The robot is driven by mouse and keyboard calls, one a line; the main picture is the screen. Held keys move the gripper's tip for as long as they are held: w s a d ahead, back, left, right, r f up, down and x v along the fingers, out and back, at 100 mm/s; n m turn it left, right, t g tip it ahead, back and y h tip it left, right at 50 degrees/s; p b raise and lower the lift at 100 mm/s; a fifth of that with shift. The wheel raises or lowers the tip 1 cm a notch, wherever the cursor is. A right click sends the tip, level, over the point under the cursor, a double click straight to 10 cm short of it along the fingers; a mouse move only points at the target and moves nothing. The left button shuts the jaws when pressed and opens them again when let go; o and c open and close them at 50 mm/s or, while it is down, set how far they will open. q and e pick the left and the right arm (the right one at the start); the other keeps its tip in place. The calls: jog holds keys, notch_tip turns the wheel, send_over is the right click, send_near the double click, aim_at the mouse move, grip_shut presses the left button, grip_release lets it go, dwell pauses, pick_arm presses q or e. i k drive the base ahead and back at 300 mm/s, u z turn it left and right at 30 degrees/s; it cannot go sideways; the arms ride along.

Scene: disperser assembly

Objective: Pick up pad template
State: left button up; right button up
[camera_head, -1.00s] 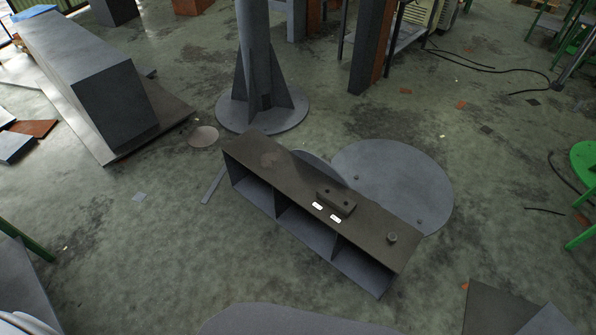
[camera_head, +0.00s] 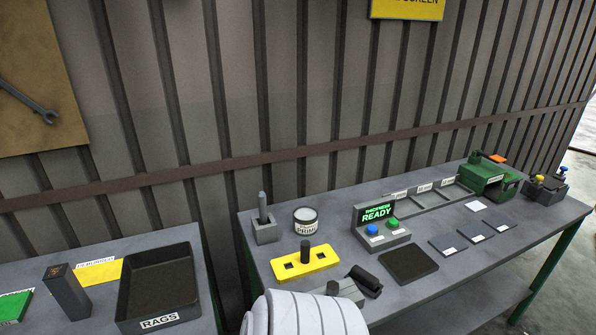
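A yellow plate with two dark square openings and an upright dark knob (camera_head: 305,262) lies on the right-hand grey table; it looks like the pad template. It lies flat near the table's left front, in front of a white tin. A white ribbed part at the bottom centre looks like part of my own arm and hides some of the table's front edge.
A black RAGS tray (camera_head: 158,285) sits on the left table.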

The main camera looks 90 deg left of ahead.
aim_at(304, 263)
jog(key=u, duration=2.75)
jog(key=k, duration=0.5)
jog(key=z, duration=2.25)
jog(key=i, duration=1.8)
jog(key=u, duration=2.55)
jog(key=i, duration=0.2)
jog(key=z, duration=0.05)
